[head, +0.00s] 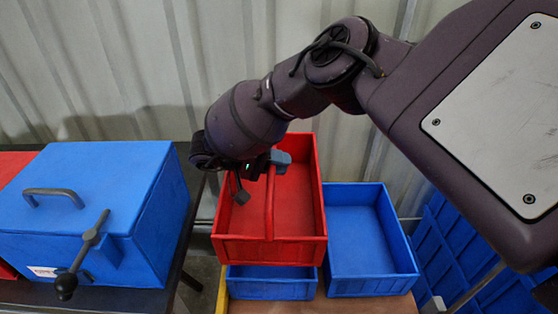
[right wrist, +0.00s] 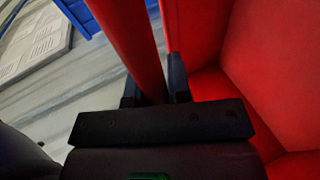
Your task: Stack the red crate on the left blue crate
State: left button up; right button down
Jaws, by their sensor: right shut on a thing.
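The red crate (head: 300,207) is in the middle of the head view, empty, with a central handle bar. My right gripper (head: 262,172) is shut on that handle; in the right wrist view its fingers (right wrist: 156,88) sit either side of the red bar (right wrist: 130,40). The left blue crate (head: 272,285) shows below the red crate, mostly hidden by it. The red crate is over the left blue crate; I cannot tell whether they touch. The right blue crate (head: 367,235) stands beside it, open and empty. My left gripper is not in view.
A blue box (head: 100,205) with a dark handle and lever stands on a dark table at the left, with a red thing (head: 12,165) behind it. Blue crates or panels (head: 450,245) stand at the right. A corrugated wall (head: 120,70) closes the back.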

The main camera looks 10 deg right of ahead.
aim_at(279, 207)
jog(key=shift+f, duration=0.55)
jog(key=shift+f+b, duration=0.5)
jog(key=shift+f, duration=0.9)
jog(key=shift+f+b, duration=0.45)
jog(key=shift+f, duration=0.25)
jog(key=shift+f+b, duration=0.35)
jog(key=shift+f, duration=0.65)
jog(key=c, duration=1)
grip_release()
